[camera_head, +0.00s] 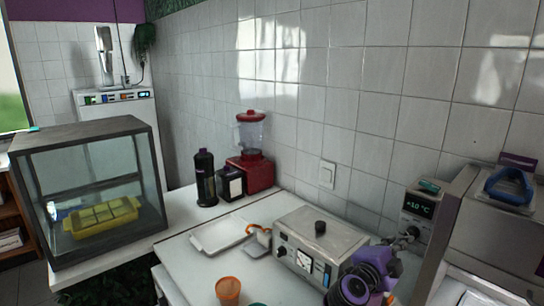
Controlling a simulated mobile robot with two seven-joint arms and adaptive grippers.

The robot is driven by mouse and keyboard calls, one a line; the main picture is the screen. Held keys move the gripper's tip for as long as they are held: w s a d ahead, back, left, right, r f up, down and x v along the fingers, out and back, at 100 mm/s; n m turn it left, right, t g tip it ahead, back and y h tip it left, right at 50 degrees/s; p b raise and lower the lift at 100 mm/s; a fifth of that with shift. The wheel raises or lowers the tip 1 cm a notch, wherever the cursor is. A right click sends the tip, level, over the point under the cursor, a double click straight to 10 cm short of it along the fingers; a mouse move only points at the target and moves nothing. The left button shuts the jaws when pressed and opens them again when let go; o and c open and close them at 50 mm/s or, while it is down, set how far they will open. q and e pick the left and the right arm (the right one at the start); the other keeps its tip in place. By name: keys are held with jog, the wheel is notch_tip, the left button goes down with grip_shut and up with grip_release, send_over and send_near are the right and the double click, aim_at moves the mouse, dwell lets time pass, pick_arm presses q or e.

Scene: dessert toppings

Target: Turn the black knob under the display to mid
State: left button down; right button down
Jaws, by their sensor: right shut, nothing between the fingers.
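The display (418,208) reads +10 °C and is on a grey panel at the right, against the tiled wall. The black knob (412,232) is just under it, small and dark; its pointer angle is too small to read. My right arm, purple and black, comes up from the bottom right. My right gripper (400,241) is shut and empty at the panel, close to the knob. I cannot tell whether its fingers touch the knob. My left gripper is out of view.
A grey metal machine (300,243) with dials and a black top knob stands left of my right arm. A white tray (218,234), an orange cup (228,290) and a red blender (252,165) are farther left. A blue-handled item (508,187) sits at the right.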

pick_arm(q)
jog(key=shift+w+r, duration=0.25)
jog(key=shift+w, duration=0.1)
pick_arm(e)
jog(key=shift+s+d+r, duration=0.1)
jog(key=shift+d, duration=0.3)
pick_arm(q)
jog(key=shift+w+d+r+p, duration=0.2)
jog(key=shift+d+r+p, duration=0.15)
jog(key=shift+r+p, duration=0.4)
pick_arm(e)
jog(key=shift+w+a+r, duration=0.1)
jog(key=shift+w+r, duration=0.15)
jog(key=shift+r, duration=0.2)
pick_arm(q)
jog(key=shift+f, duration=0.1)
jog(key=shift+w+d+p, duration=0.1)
jog(key=shift+p, duration=0.2)
